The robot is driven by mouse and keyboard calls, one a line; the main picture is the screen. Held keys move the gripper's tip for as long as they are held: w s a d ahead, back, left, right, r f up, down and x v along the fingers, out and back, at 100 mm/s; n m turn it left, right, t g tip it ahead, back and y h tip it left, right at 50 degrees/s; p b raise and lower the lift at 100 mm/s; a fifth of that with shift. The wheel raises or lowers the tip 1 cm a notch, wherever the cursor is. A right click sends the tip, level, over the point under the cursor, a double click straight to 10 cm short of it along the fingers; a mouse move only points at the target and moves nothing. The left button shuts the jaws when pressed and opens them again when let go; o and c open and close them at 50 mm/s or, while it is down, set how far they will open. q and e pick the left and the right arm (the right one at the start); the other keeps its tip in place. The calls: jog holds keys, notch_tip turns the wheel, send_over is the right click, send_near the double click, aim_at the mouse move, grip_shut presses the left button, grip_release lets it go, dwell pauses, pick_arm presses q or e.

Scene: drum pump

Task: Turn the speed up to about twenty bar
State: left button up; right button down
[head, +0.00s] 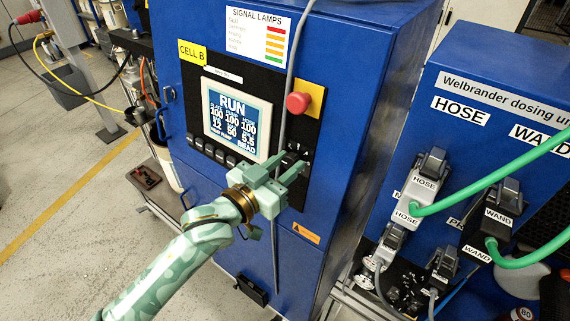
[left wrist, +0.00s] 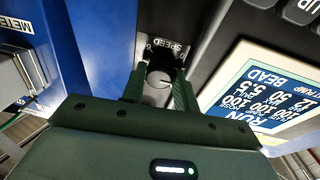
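The speed knob (left wrist: 159,84) is a round grey dial under a SPEED label on the black panel in the left wrist view. My left gripper (left wrist: 159,90) has one finger on each side of it; whether they press on it is unclear. In the head view my left gripper (head: 296,164) reaches the panel just right of the screen, and its fingers largely hide the knob. The screen (head: 236,119) reads RUN, with 100 three times, then 12, 50 and 5.5, and BEAD. It also shows in the left wrist view (left wrist: 262,88). My right gripper is out of view.
A red mushroom button (head: 298,103) on a yellow plate sits above the knob. A grey cable (head: 287,70) hangs down the cabinet front close to my fingers. Push buttons (head: 214,151) line the screen's lower edge. The dosing unit (head: 455,75) with green hoses stands right.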

pick_arm(q)
jog(key=shift+r+m+p, duration=0.25)
jog(key=shift+m+p, duration=0.95)
jog(key=shift+p, duration=0.05)
jog(key=m+g+p, duration=0.1)
jog(key=m+p, duration=0.1)
jog(key=shift+m, duration=0.4)
jog(key=shift+f+m+h+p, duration=0.1)
jog(key=shift+m+h+p, duration=0.2)
jog(key=shift+m+p, duration=0.35)
jog(key=o, duration=1)
jog(key=v, duration=0.8)
jog(key=b+v, duration=0.1)
jog(key=v, duration=0.7)
jog(key=shift+a+r, duration=0.2)
jog(key=shift+r, duration=0.05)
